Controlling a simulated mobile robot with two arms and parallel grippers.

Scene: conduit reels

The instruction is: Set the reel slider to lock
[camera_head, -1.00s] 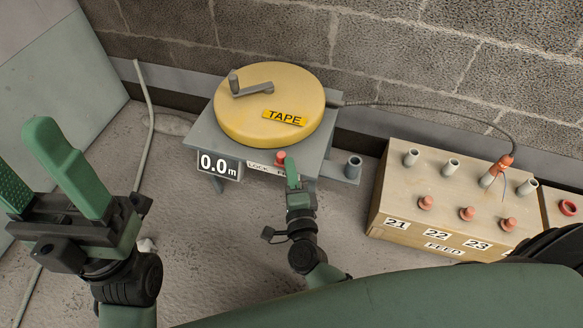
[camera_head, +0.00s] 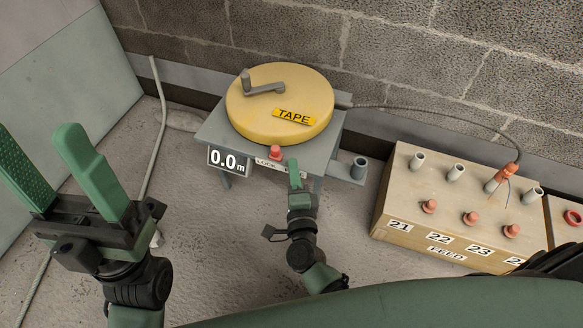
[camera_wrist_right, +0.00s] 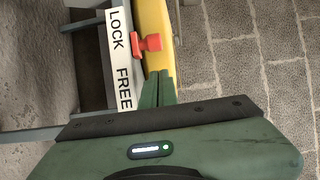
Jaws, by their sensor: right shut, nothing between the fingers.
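The tape reel (camera_head: 280,100) is a yellow drum with a grey crank on a grey stand. On the stand's front edge is a LOCK/FREE label (camera_wrist_right: 118,62), with a red slider knob (camera_head: 275,153) above it. In the right wrist view the knob (camera_wrist_right: 148,44) stands beside the LOCK word, away from FREE. My right gripper (camera_head: 293,167) is shut and empty, just to the knob's right, on the FREE side. Its fingertips (camera_wrist_right: 159,75) show a small gap to the knob in the right wrist view. My left gripper (camera_head: 38,140) is open and empty.
A 0.0 m display (camera_head: 229,162) hangs at the stand's front left. A wooden feed box (camera_head: 400,215) with several grey tubes and red plugs stands to the right. A cable (camera_head: 440,111) runs from the reel to one tube. A block wall is behind.

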